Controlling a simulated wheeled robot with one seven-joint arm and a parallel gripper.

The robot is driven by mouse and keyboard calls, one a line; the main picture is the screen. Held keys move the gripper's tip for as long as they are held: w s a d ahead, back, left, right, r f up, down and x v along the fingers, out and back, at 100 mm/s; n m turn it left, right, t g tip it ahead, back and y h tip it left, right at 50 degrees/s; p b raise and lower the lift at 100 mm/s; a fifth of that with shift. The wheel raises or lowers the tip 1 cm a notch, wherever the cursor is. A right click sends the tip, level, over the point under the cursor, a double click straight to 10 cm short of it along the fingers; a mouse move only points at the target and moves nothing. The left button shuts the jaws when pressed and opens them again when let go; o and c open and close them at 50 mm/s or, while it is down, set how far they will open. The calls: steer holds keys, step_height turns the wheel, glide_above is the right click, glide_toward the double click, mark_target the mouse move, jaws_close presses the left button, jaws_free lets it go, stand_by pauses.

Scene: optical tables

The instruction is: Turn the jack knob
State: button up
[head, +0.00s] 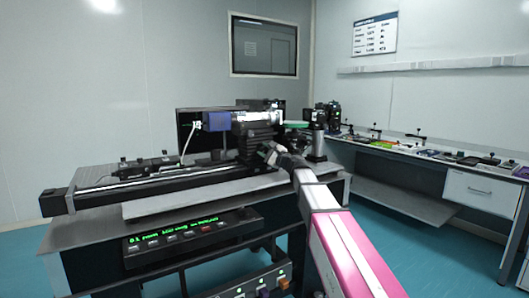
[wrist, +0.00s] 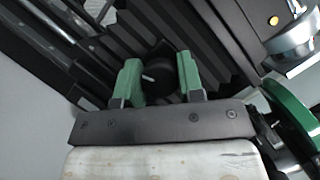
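The jack (head: 256,132) is a black ribbed block on the optical table, under a silver cylinder, in the head view. Its black round knob (wrist: 161,82) with a small white mark shows in the wrist view. My gripper (wrist: 160,76) has two green fingers, one on each side of the knob. In the head view my gripper (head: 270,152) is at the front of the jack, small and dark, and the knob cannot be made out there.
A long black rail (head: 120,186) runs left along the table. A control box with green digits (head: 190,236) sits below the front edge. A green disc (wrist: 292,115) and a silver round part (wrist: 290,42) are close on the right of my gripper.

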steer(key=shift+n+g, duration=0.3)
steer(key=shift+n, duration=0.3)
steer(key=o, duration=0.9)
steer(key=shift+o, duration=0.2)
steer(key=shift+d, duration=0.1)
steer(key=v, duration=1)
steer(key=shift+s+d+f, duration=0.2)
steer(key=shift+s, duration=0.05)
